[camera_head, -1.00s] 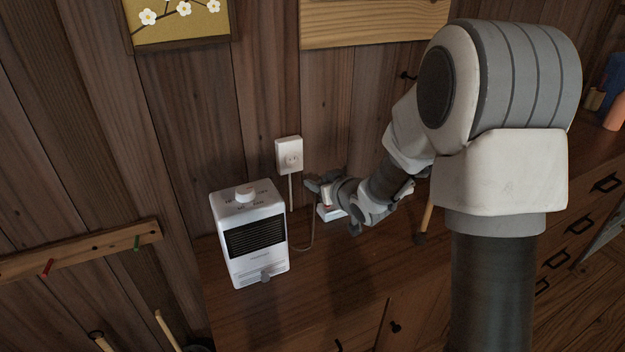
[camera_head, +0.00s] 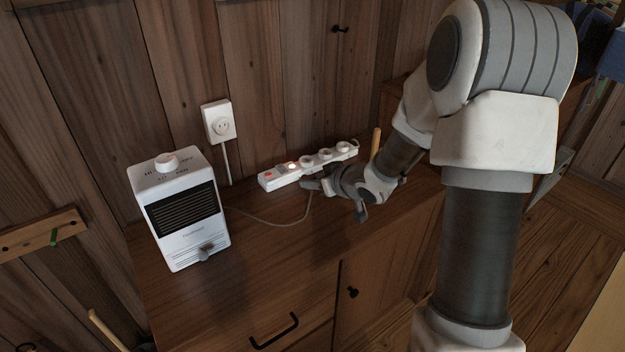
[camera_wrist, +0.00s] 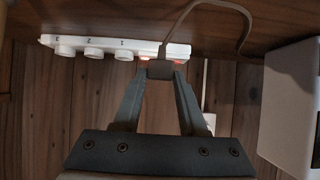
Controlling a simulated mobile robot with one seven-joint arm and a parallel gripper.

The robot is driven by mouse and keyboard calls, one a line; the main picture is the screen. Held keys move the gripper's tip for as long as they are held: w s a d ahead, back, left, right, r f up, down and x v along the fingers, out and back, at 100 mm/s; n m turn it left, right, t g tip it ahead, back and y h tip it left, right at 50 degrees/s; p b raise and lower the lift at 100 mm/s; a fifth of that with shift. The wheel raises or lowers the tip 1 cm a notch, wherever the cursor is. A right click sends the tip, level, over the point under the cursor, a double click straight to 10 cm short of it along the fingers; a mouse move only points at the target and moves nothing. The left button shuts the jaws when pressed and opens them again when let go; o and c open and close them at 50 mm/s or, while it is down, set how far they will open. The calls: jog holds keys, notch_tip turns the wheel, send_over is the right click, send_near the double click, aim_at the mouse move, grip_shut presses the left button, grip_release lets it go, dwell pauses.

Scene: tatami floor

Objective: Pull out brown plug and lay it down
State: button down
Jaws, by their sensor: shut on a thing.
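A white power strip (camera_head: 283,180) lies along the wall on the wooden cabinet top, with several round sockets and lit reddish lamps. It also shows in the wrist view (camera_wrist: 104,46), with numbers beside its sockets. My gripper (camera_head: 306,185) is just in front of the strip. In the wrist view my gripper (camera_wrist: 160,72) is shut on a small brownish-grey plug (camera_wrist: 159,70). A brown cord (camera_wrist: 184,13) runs from the plug. The plug overlaps the strip's edge in the wrist view; I cannot tell whether they touch. In the head view my fingers hide the plug.
A white heater (camera_head: 182,220) stands left on the cabinet top (camera_head: 250,255); the cord (camera_head: 262,220) lies between it and my gripper. A white wall outlet (camera_head: 218,122) is behind. A wooden handle (camera_head: 375,142) stands right of the strip. The front of the cabinet top is clear.

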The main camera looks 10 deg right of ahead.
jog(key=shift+f+b, duration=2.75)
jog(key=shift+f, duration=0.1)
jog(key=shift+c, duration=1.9)
grip_release()
jog(key=shift+r, duration=0.1)
jog(key=p+v, duration=0.8)
jog(key=v, duration=0.9)
jog(key=shift+s+d, duration=0.15)
